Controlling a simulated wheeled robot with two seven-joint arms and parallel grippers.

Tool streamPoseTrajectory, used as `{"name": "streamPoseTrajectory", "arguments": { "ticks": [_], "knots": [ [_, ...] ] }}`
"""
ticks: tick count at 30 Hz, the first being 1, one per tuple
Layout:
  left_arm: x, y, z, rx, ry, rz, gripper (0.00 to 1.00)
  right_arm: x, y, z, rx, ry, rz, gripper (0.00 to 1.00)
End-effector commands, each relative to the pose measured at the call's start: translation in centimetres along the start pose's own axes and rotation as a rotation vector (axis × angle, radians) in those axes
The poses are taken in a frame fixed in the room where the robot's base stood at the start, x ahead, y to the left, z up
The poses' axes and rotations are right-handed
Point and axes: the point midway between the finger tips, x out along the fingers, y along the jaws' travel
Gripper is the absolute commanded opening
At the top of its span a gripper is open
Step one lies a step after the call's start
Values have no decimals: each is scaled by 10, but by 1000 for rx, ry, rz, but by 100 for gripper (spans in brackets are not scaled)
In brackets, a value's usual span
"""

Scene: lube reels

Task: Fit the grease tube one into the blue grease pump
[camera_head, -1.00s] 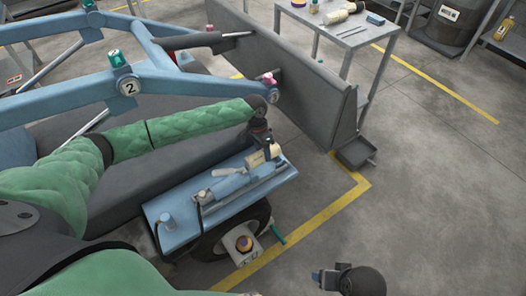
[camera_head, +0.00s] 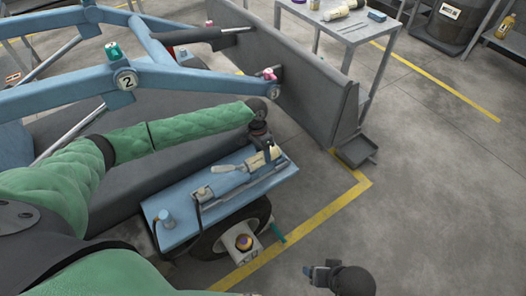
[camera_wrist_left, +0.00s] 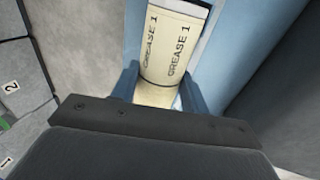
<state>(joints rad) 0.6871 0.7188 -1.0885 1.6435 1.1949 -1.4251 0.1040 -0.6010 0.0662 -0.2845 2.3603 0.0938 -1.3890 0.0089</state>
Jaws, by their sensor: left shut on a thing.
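The cream grease tube one (camera_wrist_left: 170,50), lettered "GREASE 1", lies between the blue fingers of my left gripper (camera_wrist_left: 160,92) in the left wrist view. In the head view my left gripper (camera_head: 268,150) is shut on the tube (camera_head: 257,161), just above the far right part of a blue panel. The blue grease pump (camera_head: 232,186), with a pale handle, appears to lie along that panel, just left of and below the tube. I cannot tell whether tube and pump touch. My right gripper (camera_head: 318,275) is at the bottom, apart from these; its jaw state is unclear.
The blue panel (camera_head: 180,232) sits over a black wheel, with a small blue cylinder (camera_head: 166,216) at its left. Blue frame beams (camera_head: 60,98) cross above my left arm. A grey plate (camera_head: 300,85) and tool table (camera_head: 350,30) stand behind.

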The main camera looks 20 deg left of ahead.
Motion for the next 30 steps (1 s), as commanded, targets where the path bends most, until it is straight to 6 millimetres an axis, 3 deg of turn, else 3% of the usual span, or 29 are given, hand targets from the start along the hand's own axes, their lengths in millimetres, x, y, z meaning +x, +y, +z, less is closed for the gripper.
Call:
{"name": "streamPoseTrajectory", "arguments": {
  "ticks": [15, 29, 30],
  "knots": [
    [24, -7, 0, 0, 1, 0, 17, 1, -3, 1, 0, 12, -7, 67],
    [27, -7, 0, 1, 1, 0, 17, 2, -3, 0, -1, 11, -8, 67],
    [27, -7, 0, 1, 1, 0, 53, 2, -3, 0, -1, 12, -8, 67]
  ]
}}
